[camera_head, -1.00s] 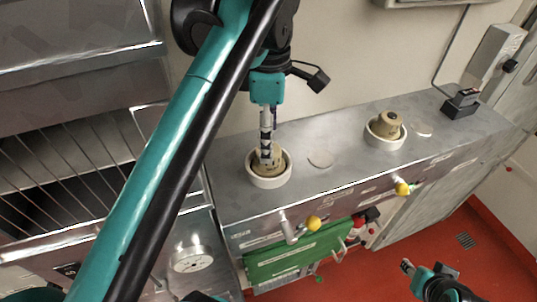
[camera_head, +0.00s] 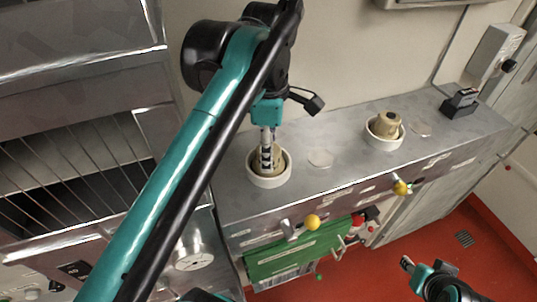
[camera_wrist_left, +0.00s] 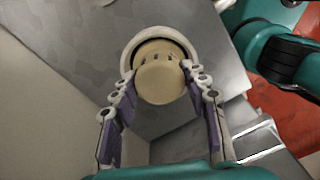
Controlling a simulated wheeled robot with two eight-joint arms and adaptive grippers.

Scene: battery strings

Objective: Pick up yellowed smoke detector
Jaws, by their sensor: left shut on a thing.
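One yellowed smoke detector (camera_head: 266,158) sits in a white round holder (camera_head: 269,181) on the metal counter. It also shows in the left wrist view (camera_wrist_left: 161,82), tan and round, inside its white ring (camera_wrist_left: 150,35). My left gripper (camera_head: 266,150) reaches down from above and is shut on this detector, one finger at each side. A second yellowed detector (camera_head: 388,124) sits in another white holder (camera_head: 384,141) further right on the counter. My right gripper (camera_head: 406,262) is low at the right, above the red floor, away from both detectors; its jaw state is unclear.
The metal counter (camera_head: 335,172) runs along the wall. A black device (camera_head: 460,104) stands at its right end. Yellow knobs (camera_head: 312,222) stick out from the front, above a green panel (camera_head: 300,254). A wire rack (camera_head: 70,165) is at the left.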

